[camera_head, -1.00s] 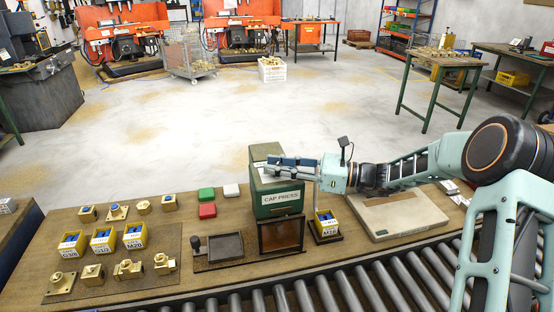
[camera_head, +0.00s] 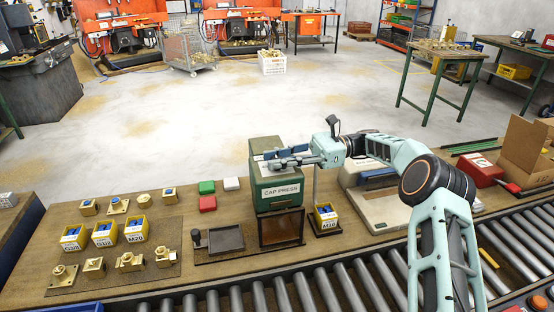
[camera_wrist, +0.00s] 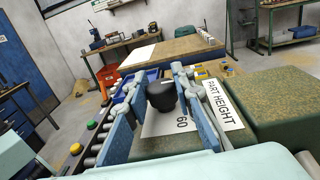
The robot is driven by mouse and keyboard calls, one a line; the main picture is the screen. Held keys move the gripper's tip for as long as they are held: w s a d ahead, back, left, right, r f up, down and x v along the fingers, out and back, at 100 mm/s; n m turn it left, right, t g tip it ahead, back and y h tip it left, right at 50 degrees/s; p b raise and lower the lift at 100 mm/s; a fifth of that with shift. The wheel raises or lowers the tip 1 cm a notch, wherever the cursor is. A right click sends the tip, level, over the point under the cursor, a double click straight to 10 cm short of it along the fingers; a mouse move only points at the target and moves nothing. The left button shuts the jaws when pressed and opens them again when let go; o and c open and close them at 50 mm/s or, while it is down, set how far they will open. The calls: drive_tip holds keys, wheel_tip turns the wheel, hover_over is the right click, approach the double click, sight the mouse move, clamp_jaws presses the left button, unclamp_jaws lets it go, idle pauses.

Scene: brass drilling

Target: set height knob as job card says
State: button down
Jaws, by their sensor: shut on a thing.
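The green cap press (camera_head: 278,190), labelled "CAP PRESS", stands on the table in the head view. My gripper (camera_head: 284,158) is over its top. In the wrist view a black height knob (camera_wrist: 161,96) sits between the blue finger pads of my gripper (camera_wrist: 158,100), which is shut on it. Beside the knob lie a pale dial plate (camera_wrist: 172,124) with the number 60 and a white "PART HEIGHT" label (camera_wrist: 224,108). The fingers hide part of the scale, and I cannot tell the exact setting. I cannot make out a job card.
A yellow bin (camera_head: 326,218) stands just right of the press, and a dark tray (camera_head: 226,240) to its left. More labelled yellow bins (camera_head: 104,234) and several brass fittings (camera_head: 130,262) lie further left. A roller conveyor (camera_head: 330,292) runs along the front.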

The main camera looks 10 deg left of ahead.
drive_tip(key=shift+n+g+h, duration=0.3)
drive_tip(key=shift+n+g, duration=0.1)
idle(0.4)
drive_tip(key=c, duration=1.6)
unclamp_jaws()
drive_tip(key=shift+r, duration=0.15)
wheel_tip(320, 180, up, 10)
drive_tip(key=shift+f, duration=0.1)
